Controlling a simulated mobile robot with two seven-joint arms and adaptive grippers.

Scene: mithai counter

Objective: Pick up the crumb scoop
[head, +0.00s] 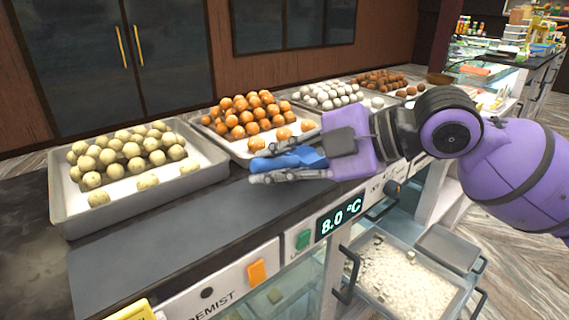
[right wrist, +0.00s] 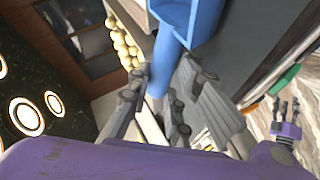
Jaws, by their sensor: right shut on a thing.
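The crumb scoop (head: 290,159) is blue. In the head view it is held above the counter's front part, in front of the tray of orange sweets. My right gripper (head: 290,173) is shut on it, and the fingers hide part of it. In the right wrist view the scoop's open, box-like head (right wrist: 187,18) points away from the gripper, and its round handle (right wrist: 164,65) runs down between the fingers (right wrist: 158,105). My left gripper (right wrist: 286,108) shows only at the right of the wrist view, empty, with its fingers apart.
A tray of pale round sweets (head: 60,205) stands at the left of the counter. A tray of orange sweets (head: 240,152) and trays of white and brown ones stand further right. The dark counter front (head: 160,262) is bare. A tray of white pieces (head: 405,285) sits below.

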